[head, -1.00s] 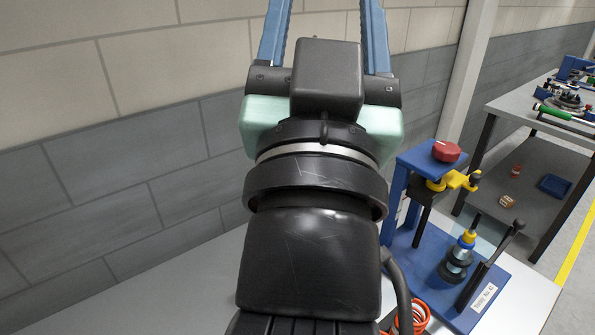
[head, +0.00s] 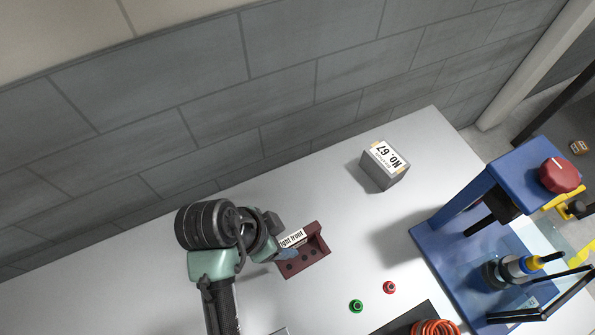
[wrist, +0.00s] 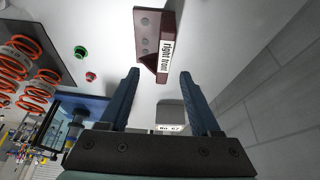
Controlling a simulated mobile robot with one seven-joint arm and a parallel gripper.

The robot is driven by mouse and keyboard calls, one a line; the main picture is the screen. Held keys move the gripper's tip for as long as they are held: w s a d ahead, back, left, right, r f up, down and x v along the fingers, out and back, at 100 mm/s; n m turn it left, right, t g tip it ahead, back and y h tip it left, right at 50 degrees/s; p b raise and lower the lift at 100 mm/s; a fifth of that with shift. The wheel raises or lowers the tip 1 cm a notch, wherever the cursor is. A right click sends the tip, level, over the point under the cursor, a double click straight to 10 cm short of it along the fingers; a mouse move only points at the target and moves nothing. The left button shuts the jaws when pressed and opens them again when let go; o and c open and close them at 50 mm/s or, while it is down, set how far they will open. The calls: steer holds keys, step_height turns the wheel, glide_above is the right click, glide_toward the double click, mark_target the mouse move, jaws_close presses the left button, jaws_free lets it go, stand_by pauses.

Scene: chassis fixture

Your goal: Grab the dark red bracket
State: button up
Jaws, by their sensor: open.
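The dark red bracket (head: 317,256) lies on the white table with a white label whose visible text ends in "front". In the wrist view the bracket (wrist: 148,24) is ahead of the fingers, its label reading "right front", with holes in its flat face. My gripper (head: 284,256) is at the bracket's left side in the head view, partly hidden by my wrist. In the wrist view my gripper (wrist: 160,72) is open, with blue fingers apart. The bracket's near end appears between the fingertips. I cannot tell whether they touch it.
A grey box (head: 385,168) marked "NO. 67" stands behind to the right. A green part (head: 356,306) and a red part (head: 389,287) lie in front. Orange springs (head: 436,328) and a blue fixture (head: 440,255) are at right. A grey wall borders the table's back.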

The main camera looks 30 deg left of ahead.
mark_target(295, 238)
steer(key=x, duration=0.2)
steer(key=p+x, duration=0.1)
steer(key=x, duration=0.5)
steer(key=shift+w+a+f, duration=0.15)
steer(key=shift+w, duration=0.25)
steer(key=shift+f, duration=0.2)
steer(key=shift+f, duration=0.25)
jaws_close()
steer(key=shift+w+r, duration=0.1)
stand_by(1.3)
